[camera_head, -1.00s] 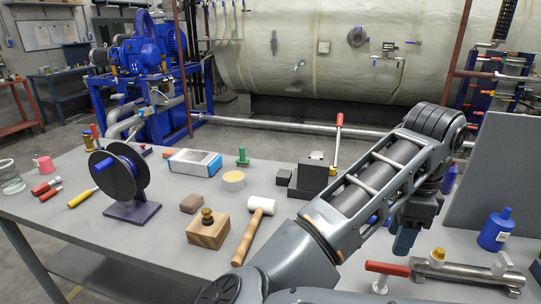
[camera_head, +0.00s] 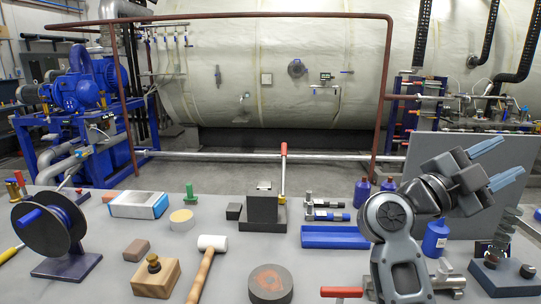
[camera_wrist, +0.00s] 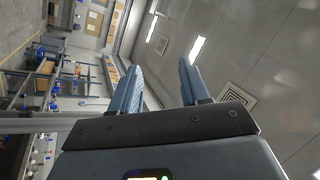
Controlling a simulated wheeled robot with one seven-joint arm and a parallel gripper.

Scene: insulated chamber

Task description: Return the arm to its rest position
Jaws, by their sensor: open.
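My gripper (camera_head: 497,164) is raised at the right of the head view, above the bench. Its two light-blue fingers point up and to the right, apart from each other with nothing between them. In the wrist view my gripper (camera_wrist: 158,75) shows the same two fingers spread, against the ceiling and a far wall. My arm is folded at the right, and its lower link hides part of the bench behind it.
The grey bench (camera_head: 340,280) holds a cable reel (camera_head: 45,222), a mallet (camera_head: 207,262), a wooden block (camera_head: 155,278), a dark round disc (camera_head: 270,284), a blue tray (camera_head: 335,237) and a blue bottle (camera_head: 435,238). A grey panel (camera_head: 470,165) stands behind my gripper.

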